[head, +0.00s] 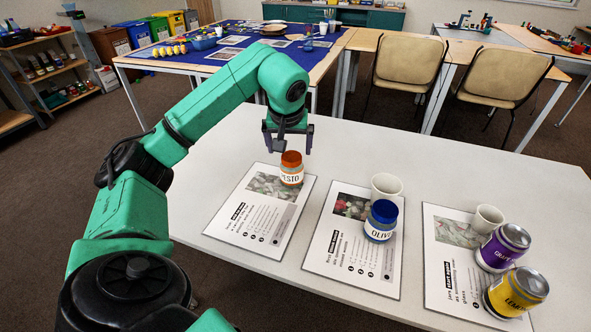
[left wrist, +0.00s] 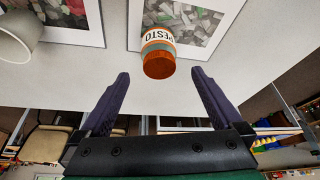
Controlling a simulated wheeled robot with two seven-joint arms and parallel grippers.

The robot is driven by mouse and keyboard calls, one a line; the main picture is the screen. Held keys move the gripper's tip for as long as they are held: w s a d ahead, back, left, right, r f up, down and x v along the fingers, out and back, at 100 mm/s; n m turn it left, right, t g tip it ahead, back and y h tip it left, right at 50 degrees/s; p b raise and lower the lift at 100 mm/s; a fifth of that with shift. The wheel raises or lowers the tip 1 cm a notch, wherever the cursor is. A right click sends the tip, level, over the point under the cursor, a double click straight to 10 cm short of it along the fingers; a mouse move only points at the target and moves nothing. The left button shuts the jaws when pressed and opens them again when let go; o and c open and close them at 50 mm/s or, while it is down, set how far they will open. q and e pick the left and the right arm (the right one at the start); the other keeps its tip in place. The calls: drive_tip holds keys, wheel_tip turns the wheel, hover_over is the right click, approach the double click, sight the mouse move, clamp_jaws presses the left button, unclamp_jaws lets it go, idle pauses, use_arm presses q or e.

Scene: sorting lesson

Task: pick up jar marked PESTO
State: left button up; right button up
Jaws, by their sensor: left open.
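The jar marked PESTO (head: 291,169) has an orange lid and a white label. It stands upright on the left printed sheet (head: 262,213) on the white table. In the left wrist view the jar (left wrist: 158,52) is ahead of the open fingers, roughly midway between their lines and beyond their tips. My left gripper (head: 287,150) is open and empty, just above and behind the jar in the head view. Its two dark fingers also show in the left wrist view (left wrist: 160,75). My right gripper is not in view.
A blue-lidded OLIVE-type jar (head: 381,221) and a white cup (head: 386,186) stand on the middle sheet (head: 345,262). A purple can (head: 503,247), a yellow can (head: 516,292) and a small cup (head: 487,218) stand at the right sheet. The table's left part is clear.

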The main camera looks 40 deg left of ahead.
sight(292, 169)
use_arm(q)
drive_tip(key=x, duration=1.2)
drive_tip(key=shift+w+d+f, duration=0.1)
drive_tip(key=shift+f, duration=0.3)
drive_tip(key=shift+r, duration=0.1)
drive_tip(key=c, duration=1.3)
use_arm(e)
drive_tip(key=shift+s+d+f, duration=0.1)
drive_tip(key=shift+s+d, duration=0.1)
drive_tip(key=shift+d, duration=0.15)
use_arm(q)
drive_tip(key=shift+r, duration=0.1)
